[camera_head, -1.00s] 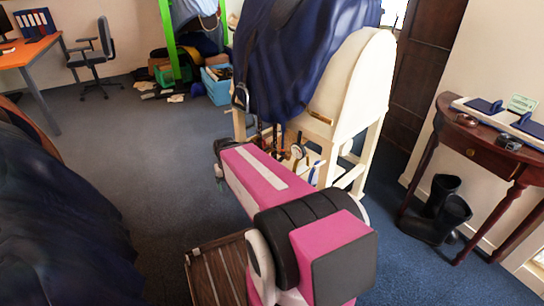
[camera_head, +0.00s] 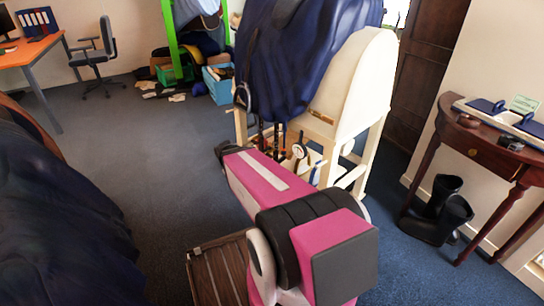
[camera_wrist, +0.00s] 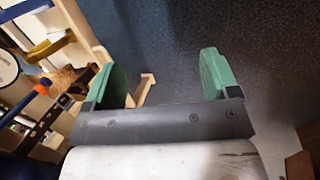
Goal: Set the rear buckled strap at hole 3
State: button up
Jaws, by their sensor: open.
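A dark blue rug or cover (camera_head: 300,60) hangs over a cream wooden saddle stand (camera_head: 362,80). Several dark straps (camera_head: 262,135) hang below its near edge, too small to tell which is the rear buckled one or to read any holes. A short brown strap (camera_head: 320,117) lies against the stand's cream side. My gripper (camera_wrist: 165,75) has two green fingers, wide apart, with only floor and part of a wooden frame seen between and behind them. In the wrist view, a dark piece with hole-like spots (camera_wrist: 45,125) lies left of the fingers, apart from them.
Under the stand is a rack with several tools (camera_head: 300,155). A brown half-round table (camera_head: 480,150) with black boots (camera_head: 440,210) below stands at right. A slatted wooden box (camera_head: 222,268) is near my base.

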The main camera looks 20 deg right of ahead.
jog(key=w+d+f+n+h, duration=0.6)
jog(key=w+d+n+h, duration=0.2)
jog(key=w+d, duration=0.15)
jog(key=n+t+h, duration=0.6)
jog(key=n, duration=0.5)
send_near(272, 157)
jog(key=w, duration=0.3)
jog(key=x, duration=1.1)
jog(key=shift+s+f, duration=0.25)
jog(key=shift+f, duration=0.15)
